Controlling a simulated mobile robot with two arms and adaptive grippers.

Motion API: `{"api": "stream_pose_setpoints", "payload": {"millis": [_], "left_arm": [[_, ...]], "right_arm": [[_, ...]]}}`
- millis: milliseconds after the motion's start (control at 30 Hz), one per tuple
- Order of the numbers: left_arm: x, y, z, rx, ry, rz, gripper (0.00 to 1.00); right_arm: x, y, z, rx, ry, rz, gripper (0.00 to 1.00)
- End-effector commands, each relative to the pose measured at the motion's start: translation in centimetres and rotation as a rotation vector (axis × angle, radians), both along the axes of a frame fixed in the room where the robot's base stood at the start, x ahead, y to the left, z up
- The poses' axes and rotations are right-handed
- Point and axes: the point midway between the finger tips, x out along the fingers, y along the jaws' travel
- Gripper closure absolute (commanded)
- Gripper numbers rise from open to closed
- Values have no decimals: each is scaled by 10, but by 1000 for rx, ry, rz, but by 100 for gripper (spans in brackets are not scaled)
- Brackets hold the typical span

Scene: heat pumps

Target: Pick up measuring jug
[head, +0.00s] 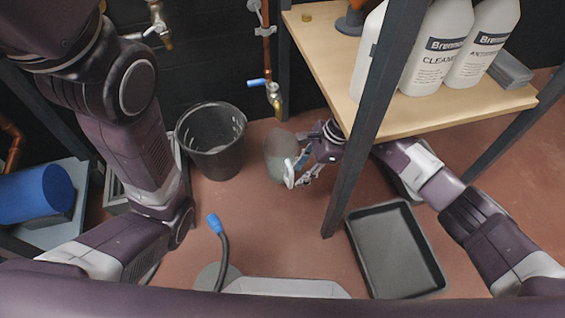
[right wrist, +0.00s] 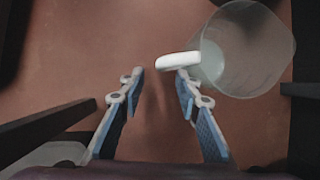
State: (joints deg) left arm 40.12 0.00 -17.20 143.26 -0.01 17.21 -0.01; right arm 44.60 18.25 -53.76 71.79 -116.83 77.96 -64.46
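The measuring jug (head: 279,150) is a greyish translucent vessel on the reddish floor, right of the black bucket. In the right wrist view the jug (right wrist: 243,48) is at the upper right, with its white handle (right wrist: 180,61) pointing left, just beyond my fingertips. My right gripper (head: 297,174) is at the jug's right side in the head view. In the right wrist view my right gripper (right wrist: 159,75) is open, its blue-padded fingers apart with nothing between them. The handle end lies close ahead of the right finger; I cannot tell if they touch. My left gripper is not visible.
A black bucket (head: 212,140) stands left of the jug. A wooden shelf (head: 420,117) with white bottles (head: 437,50) overhangs my right arm, and its dark leg (head: 350,178) stands close by. A black tray (head: 396,250) lies on the floor. A tap (head: 272,92) is behind.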

Motion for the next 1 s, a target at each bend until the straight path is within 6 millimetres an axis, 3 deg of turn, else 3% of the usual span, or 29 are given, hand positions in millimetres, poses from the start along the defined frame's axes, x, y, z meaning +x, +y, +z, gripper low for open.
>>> {"api": "stream_pose_setpoints", "payload": {"millis": [167,500,767,1000], "left_arm": [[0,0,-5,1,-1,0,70],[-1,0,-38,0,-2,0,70],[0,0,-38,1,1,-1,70],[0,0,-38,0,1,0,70]], "right_arm": [[0,4,-6,0,0,-1,69],[-1,20,-45,1,1,-1,69],[-1,22,-46,-1,-1,0,69],[-1,21,-46,-1,0,0,92]]}}
